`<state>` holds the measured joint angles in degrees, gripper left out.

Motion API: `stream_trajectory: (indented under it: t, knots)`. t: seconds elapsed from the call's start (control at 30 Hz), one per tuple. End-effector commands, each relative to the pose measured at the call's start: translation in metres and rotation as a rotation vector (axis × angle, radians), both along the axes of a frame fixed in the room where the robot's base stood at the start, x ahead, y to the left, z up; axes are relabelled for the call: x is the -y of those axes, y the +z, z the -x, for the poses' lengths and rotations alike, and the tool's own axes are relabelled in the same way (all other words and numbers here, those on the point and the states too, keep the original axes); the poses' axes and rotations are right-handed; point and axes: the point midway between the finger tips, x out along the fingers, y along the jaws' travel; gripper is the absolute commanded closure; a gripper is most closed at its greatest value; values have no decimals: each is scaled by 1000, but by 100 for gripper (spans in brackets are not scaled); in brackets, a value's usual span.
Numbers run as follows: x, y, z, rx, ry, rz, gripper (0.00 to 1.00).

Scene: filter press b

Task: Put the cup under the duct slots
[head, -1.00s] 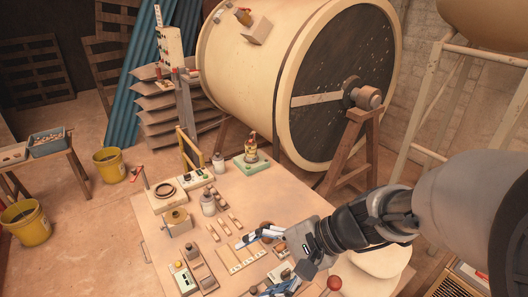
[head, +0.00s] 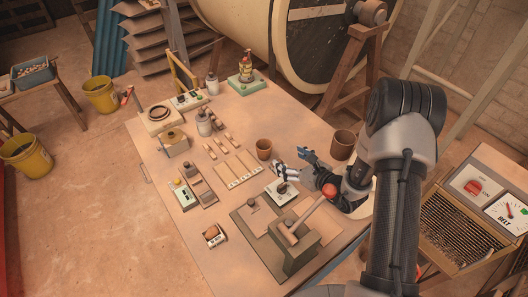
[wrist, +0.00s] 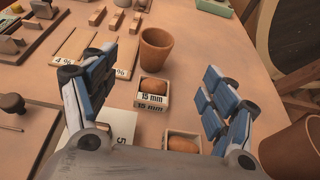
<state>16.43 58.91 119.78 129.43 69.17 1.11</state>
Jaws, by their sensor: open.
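A brown tapered cup (head: 264,149) stands upright on the table, and it also shows in the wrist view (wrist: 156,50). A second, larger brown pot (head: 342,144) stands right of my gripper; part of it shows at the wrist view's right edge (wrist: 290,150). My gripper (head: 295,163) is open and empty, just right of the cup in the head view. In the wrist view the cup stands beyond and between the spread fingers, apart from them. A slotted grille (head: 462,222) is on the cabinet at right; I cannot tell whether these are the duct slots.
Two small boxes marked 15 mm (wrist: 152,92) hold brown lumps before the cup. A grooved board with percent labels (head: 235,168) lies left of it. A large drum (head: 300,40) stands behind the table (head: 230,240).

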Motion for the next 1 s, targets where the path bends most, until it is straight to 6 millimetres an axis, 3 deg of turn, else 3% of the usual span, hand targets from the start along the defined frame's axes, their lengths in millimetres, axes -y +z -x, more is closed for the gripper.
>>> stream_trajectory:
  t: [0.4, 0.67, 1.0]
  knots:
    - [-47, -31, -66, 1, 6, 2, 22]
    - [-57, -36, -80, 0, 5, 2, 22]
    - [-83, -47, -113, 1, 5, 1, 22]
